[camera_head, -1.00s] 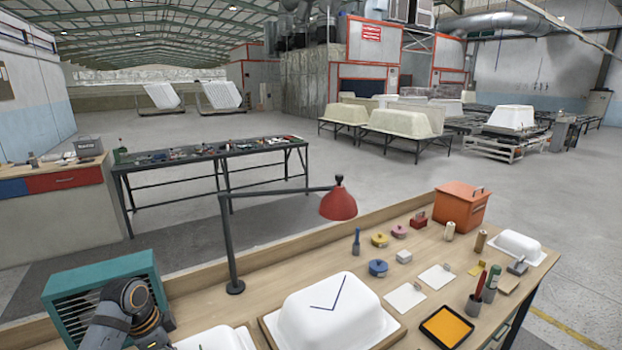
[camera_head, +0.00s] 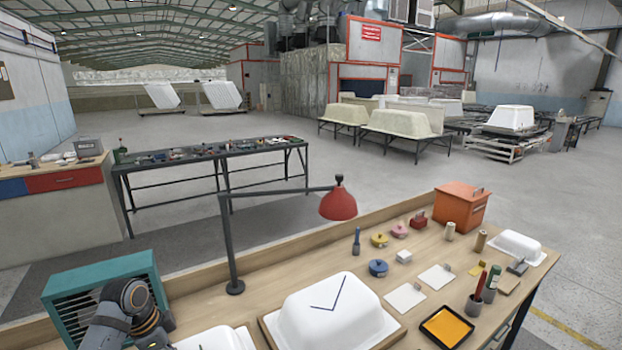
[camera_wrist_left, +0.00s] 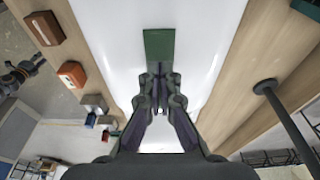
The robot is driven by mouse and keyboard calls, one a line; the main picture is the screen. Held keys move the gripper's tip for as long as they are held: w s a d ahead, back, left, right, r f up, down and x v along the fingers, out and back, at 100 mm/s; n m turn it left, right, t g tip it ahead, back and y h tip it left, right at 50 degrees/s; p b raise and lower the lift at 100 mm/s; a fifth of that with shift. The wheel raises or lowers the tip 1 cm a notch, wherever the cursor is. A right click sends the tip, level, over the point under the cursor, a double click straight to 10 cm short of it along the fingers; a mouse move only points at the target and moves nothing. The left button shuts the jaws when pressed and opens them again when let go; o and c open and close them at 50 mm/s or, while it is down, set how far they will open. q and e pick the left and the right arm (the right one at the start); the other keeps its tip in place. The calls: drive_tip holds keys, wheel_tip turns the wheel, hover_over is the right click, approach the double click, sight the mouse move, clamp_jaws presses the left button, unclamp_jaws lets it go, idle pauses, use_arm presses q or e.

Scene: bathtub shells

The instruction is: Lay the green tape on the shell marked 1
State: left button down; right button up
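The green tape (camera_wrist_left: 159,48) is a short flat dark-green strip in the left wrist view, at the fingertips of my left gripper (camera_wrist_left: 161,82). The fingers are drawn close together and appear shut on its near end. A smooth white shell surface (camera_wrist_left: 110,30) lies behind the tape; I cannot tell if they touch. In the head view one white shell (camera_head: 330,325) has a dark angled line mark. Another white shell (camera_head: 215,340) is partly cut off at the bottom edge, left of it. In the head view my left arm covers the lower left and its gripper is out of frame.
A red lamp (camera_head: 338,205) on a dark post (camera_head: 231,260) stands behind the shells. A teal slatted box (camera_head: 100,280) is at the left.

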use_arm(q)
drive_tip(key=shift+f, duration=0.6)
drive_tip(key=shift+s+f+p, duration=0.1)
drive_tip(key=shift+p, duration=0.25)
idle(1.8)
drive_tip(key=p+v, duration=0.4)
drive_tip(key=p, duration=0.1)
drive_tip(key=d+p+v, duration=0.1)
drive_tip(key=p+v, duration=0.2)
drive_tip(key=shift+w+d+r, duration=0.1)
drive_tip(key=shift+w+r, duration=0.1)
drive_tip(key=shift+w, duration=0.25)
drive_tip(key=shift+f, duration=0.1)
